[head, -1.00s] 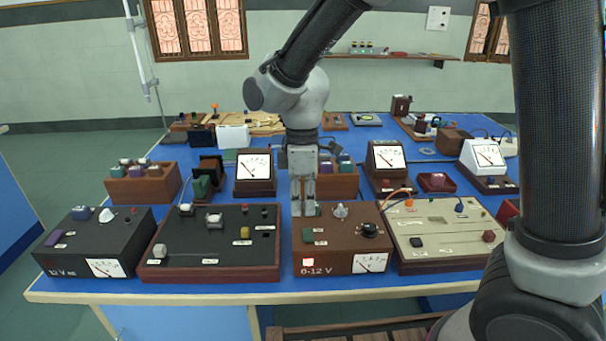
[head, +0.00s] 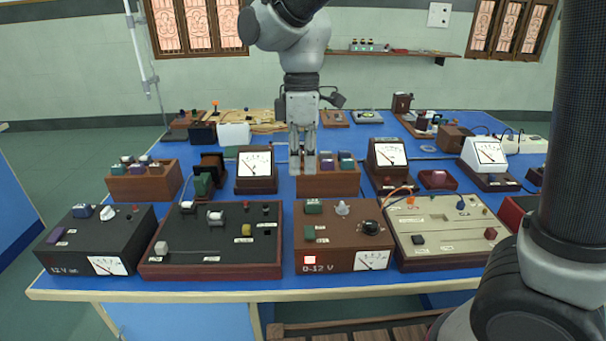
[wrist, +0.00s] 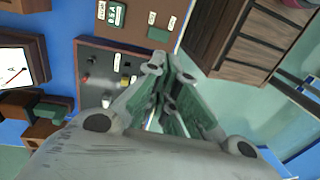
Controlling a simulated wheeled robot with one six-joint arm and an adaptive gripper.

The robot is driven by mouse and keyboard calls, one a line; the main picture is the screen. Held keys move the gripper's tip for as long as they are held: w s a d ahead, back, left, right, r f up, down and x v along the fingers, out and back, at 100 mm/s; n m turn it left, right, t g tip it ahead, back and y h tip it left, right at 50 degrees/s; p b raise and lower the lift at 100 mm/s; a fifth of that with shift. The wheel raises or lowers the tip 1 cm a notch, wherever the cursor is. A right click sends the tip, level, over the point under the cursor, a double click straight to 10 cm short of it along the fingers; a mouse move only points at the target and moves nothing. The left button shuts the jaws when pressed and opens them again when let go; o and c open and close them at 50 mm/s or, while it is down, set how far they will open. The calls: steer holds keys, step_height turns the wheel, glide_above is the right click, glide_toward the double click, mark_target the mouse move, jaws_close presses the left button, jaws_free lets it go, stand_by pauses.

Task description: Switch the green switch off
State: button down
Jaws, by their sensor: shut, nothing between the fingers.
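The brown 0-12 V supply box (head: 340,262) stands at the front middle of the bench. On its top left are two green parts: a larger green block (head: 313,207) near the back and a small green switch (head: 309,232) nearer the front, with white labels beside it. Which way the switch is tilted is too small to tell. A red lamp (head: 310,259) on the box front is lit. My gripper (head: 302,172) is shut and empty, pointing down above and behind the box, apart from it. The wrist view shows green parts (wrist: 158,33) on the brown box near its top edge.
A dark board (head: 215,250) with knobs sits left of the box, and a beige panel (head: 445,232) with an orange wire sits right. Behind stand a meter (head: 255,163) and a brown block with coloured caps (head: 330,182). A wooden stool (head: 350,328) is below the bench front.

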glide_toward(302, 239)
steer(key=f, duration=0.6)
steer(key=shift+s, duration=0.35)
steer(key=shift+s+f, duration=0.15)
steer(key=shift+f, duration=0.1)
stand_by(0.4)
